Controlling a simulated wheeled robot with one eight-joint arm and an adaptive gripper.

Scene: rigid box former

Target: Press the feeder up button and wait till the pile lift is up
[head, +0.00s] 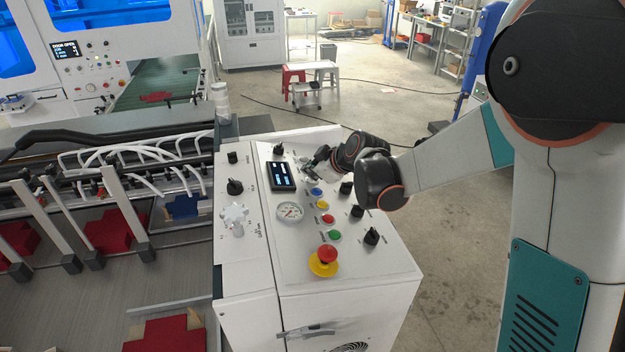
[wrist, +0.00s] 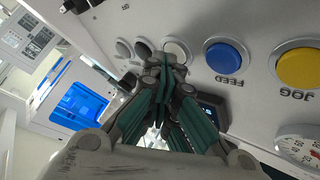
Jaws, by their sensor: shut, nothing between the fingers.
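The white control panel (head: 265,235) carries a column of buttons and a small dark display (head: 282,177). My gripper (head: 311,166) is at the far end of this column, over the panel beside the display. In the wrist view my gripper (wrist: 166,66) is shut and empty, its tips close to a white button (wrist: 177,48). I cannot tell whether they touch it. Two more pale or dark round buttons (wrist: 143,50) lie left of it, partly hidden by the fingers. No label shows on these. The blue FEED button (wrist: 223,57) is to the right. The pile lift is not clearly identifiable.
A yellow JOG button (wrist: 298,68), a red button (head: 328,219), a green button (head: 334,235) and a red-and-yellow emergency stop (head: 326,258) are nearby. Black knobs (head: 371,236) and a gauge (head: 290,211) also stand on the panel. The feeder with red sheets (head: 108,232) is left.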

